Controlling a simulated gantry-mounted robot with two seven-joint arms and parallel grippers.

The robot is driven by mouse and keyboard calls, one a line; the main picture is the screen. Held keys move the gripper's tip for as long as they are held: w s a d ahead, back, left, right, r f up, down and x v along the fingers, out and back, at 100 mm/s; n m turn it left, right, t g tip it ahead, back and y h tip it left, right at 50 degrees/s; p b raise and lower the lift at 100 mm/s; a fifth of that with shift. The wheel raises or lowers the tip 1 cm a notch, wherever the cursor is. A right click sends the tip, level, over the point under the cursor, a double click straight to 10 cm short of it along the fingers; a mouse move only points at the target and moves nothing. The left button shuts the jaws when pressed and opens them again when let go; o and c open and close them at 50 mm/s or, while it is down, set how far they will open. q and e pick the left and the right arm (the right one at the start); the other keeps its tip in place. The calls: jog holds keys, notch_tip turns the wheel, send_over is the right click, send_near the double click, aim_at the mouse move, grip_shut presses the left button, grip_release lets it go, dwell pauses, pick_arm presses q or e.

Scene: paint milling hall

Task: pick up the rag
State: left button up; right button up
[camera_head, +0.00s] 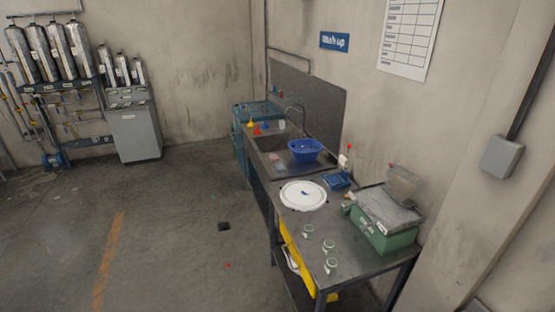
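A yellow, cloth-like piece (296,254) hangs along the left side of the metal bench (348,262), below its top. It may be the rag, but I cannot tell for certain at this size. A small dark flat thing (224,226) lies on the floor left of the bench; what it is cannot be made out. Neither of my grippers shows in the head view.
The bench carries a white round lid (303,195), several small jars (329,245), a blue item (337,180) and a green scale-like box (383,231). A blue basin (305,150) stands at the sink. The floor (175,220) to the left is mostly clear.

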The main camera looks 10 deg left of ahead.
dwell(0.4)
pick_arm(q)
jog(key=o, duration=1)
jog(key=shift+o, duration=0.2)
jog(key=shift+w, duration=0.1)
